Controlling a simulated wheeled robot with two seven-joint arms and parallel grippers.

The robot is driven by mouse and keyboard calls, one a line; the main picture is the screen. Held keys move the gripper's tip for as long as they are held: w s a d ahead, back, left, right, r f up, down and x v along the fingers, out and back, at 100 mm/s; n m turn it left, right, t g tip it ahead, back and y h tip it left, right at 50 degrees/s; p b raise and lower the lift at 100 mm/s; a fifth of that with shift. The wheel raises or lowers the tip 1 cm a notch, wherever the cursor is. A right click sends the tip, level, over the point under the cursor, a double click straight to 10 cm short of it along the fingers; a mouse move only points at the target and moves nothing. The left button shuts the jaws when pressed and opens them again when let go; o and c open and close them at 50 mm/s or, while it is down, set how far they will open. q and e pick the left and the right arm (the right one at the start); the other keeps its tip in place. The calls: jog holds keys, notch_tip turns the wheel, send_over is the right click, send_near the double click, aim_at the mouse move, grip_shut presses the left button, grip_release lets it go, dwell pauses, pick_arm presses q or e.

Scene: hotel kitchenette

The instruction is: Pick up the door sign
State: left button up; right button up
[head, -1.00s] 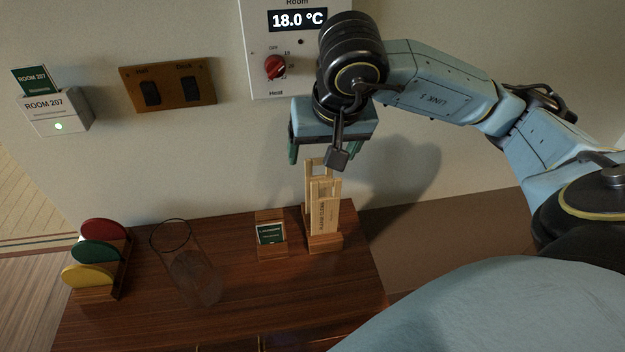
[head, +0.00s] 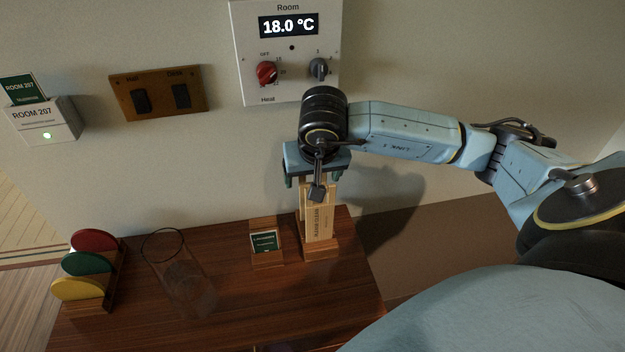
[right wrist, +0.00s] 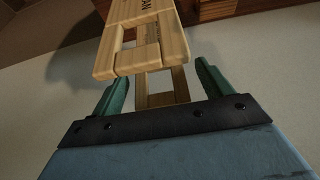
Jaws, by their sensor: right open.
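The door sign (head: 318,218) is a light wooden plate with dark lettering. It stands upright in a wooden stand (head: 320,248) at the right of the cabinet top, and a second wooden piece shows behind it. My right gripper (head: 312,181) is open just above the top of the sign. In the right wrist view, the sign's top end (right wrist: 140,45), with a rectangular cut-out, lies beyond and between the two green fingers (right wrist: 160,85). I cannot tell whether the fingers touch it. My left gripper is not in view.
A small card holder (head: 266,255) stands left of the sign. A clear glass (head: 185,285) and a rack of coloured discs (head: 90,270) are further left. A thermostat panel (head: 290,85), switch plate (head: 160,92) and card slot (head: 45,120) are on the wall behind.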

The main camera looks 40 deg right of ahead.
jog(key=shift+w+d+f, duration=0.1)
jog(key=shift+w+f, duration=0.05)
jog(key=shift+f, duration=0.35)
jog(key=c, duration=1.4)
jog(key=shift+r, duration=0.15)
